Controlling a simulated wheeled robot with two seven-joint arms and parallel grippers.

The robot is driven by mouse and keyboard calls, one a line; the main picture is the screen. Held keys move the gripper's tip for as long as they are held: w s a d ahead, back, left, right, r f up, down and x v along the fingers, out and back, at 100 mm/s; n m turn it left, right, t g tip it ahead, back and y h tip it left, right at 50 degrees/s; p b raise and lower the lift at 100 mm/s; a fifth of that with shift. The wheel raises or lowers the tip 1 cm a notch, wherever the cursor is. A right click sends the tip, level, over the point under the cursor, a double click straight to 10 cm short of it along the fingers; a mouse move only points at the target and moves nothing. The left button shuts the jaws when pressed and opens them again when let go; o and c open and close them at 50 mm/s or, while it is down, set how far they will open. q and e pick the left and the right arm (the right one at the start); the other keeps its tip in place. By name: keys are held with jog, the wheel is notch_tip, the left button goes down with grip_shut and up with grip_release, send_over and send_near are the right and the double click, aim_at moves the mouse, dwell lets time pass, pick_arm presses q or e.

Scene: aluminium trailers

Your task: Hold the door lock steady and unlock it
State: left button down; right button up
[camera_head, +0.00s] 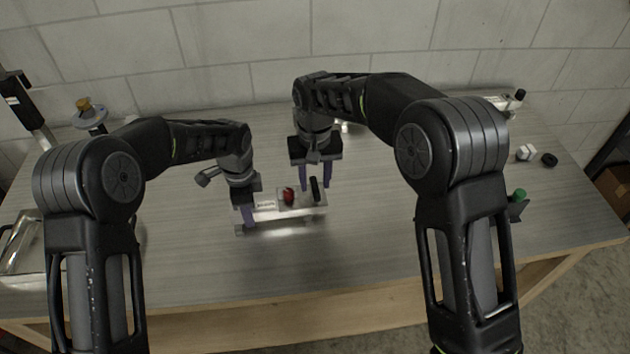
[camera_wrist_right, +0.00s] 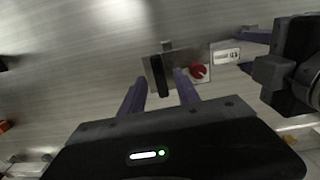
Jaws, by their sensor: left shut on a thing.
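The door lock (camera_head: 303,197) is a light metal plate on a metal bar on the table, with a red knob (camera_head: 289,196), a black handle (camera_head: 315,189) and a small white label. In the right wrist view the black handle (camera_wrist_right: 159,76) and red knob (camera_wrist_right: 198,72) show clearly. My left gripper (camera_head: 247,214) is shut on the lock's left end, beside the label. My right gripper (camera_head: 315,180) is open, pointing down over the lock's right part. Its fingers are on either side of the black handle, which lies between and just ahead of the fingertips; contact is not visible.
A white hex piece (camera_head: 527,153) and a black ring (camera_head: 549,160) lie at the back right. A green-capped part (camera_head: 518,196) stands at the right, partly behind my right arm. A brass-topped fixture (camera_head: 86,107) is at the back left. The table front is clear.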

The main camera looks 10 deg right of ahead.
aim_at(315, 186)
notch_tip(315, 186, up, 11)
dwell(0.3)
pick_arm(q)
jog(key=c, duration=0.8)
grip_release()
jog(key=shift+c, duration=0.2)
notch_tip(315, 186, up, 12)
